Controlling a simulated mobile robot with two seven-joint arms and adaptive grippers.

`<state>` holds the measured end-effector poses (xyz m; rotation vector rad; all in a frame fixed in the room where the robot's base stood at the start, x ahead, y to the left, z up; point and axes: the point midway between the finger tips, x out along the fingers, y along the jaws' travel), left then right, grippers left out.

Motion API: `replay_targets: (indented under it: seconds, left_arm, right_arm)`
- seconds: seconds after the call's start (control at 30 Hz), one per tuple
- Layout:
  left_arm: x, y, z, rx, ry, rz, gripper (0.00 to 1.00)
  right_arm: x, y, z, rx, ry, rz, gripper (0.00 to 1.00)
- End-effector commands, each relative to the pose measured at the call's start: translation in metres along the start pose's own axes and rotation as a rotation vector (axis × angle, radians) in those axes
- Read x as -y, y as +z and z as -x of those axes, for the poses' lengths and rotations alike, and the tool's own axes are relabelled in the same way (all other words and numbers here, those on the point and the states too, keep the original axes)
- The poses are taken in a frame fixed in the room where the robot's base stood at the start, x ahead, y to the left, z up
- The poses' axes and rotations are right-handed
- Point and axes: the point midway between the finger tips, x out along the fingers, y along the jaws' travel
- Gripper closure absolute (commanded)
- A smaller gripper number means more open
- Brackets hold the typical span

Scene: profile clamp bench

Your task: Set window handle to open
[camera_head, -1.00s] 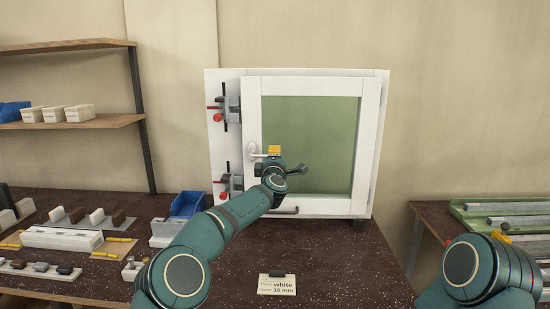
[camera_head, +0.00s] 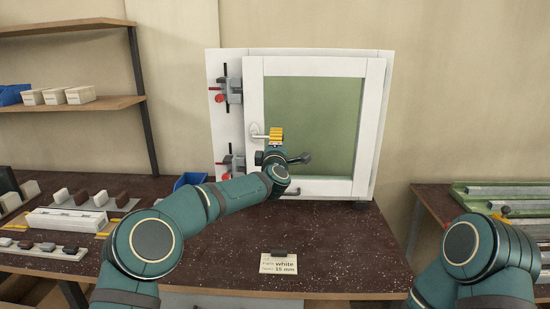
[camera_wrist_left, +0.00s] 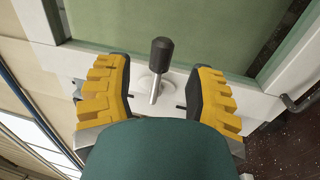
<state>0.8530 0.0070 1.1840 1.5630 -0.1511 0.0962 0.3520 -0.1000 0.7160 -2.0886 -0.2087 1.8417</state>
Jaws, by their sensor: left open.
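The white window (camera_head: 318,66) with green glass stands upright at the back of the bench, its sash looking closed. Its window handle (camera_head: 257,132) sits on the left frame member, the lever pointing right, roughly level. My left gripper (camera_head: 275,133) is at the lever, partly covering it. In the left wrist view, the handle (camera_wrist_left: 162,56) shows a pale round base, a metal stem and a dark grip between the open yellow fingers of my left gripper (camera_wrist_left: 158,90), with gaps on both sides. My right gripper is out of view; only that arm shows at the lower right.
Clamps (camera_head: 232,91) with red knobs stand along the window's left edge. A label card (camera_head: 278,263) is at the bench front. Small blocks and a white profile (camera_head: 66,220) lie at left. A green tray (camera_head: 480,203) stands right. The bench is clear right of the card.

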Motion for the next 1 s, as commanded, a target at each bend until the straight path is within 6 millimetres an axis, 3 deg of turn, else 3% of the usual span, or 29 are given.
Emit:
replay_targets:
  seconds: [0.53, 1.0]
  left_arm:
    - [0.0, -0.001, 0.067, 0.0, 0.0, -0.001, 0.45]
    - [0.0, -0.001, 0.078, -0.001, 0.001, -0.001, 0.45]
  right_arm:
    - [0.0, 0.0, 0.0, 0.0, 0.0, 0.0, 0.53]
    - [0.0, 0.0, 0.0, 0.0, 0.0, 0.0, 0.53]
